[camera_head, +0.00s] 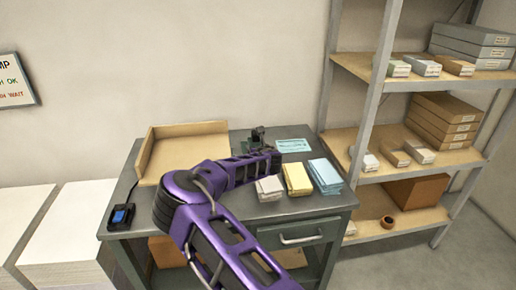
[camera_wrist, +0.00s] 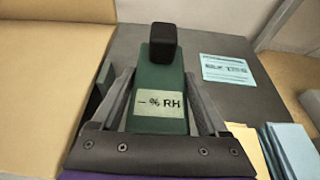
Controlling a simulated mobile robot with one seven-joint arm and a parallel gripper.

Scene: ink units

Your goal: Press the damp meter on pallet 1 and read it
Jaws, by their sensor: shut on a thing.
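The damp meter (camera_wrist: 160,75) has a dark green body, a black block at its far end and a pale display reading "– % RH", with no number. My gripper (camera_wrist: 155,95) is shut on it, one finger on each side, over the grey desk (camera_wrist: 225,45). In the head view my gripper (camera_head: 262,158) is at the back middle of the desk, and the meter (camera_head: 257,134) shows small and dark. White paper stacks stand at the left, a nearer one (camera_head: 75,220) and one at the edge (camera_head: 20,215). No pallet number is readable.
A cardboard tray (camera_head: 150,140) lies left of my gripper. Paper bundles (camera_head: 297,178) and a blue card (camera_head: 292,145) lie to its right. A black pad with a blue top (camera_head: 122,215) sits at the desk's left corner. A loaded shelf (camera_head: 345,70) stands right. A wall sign (camera_head: 15,82) is partly cut off.

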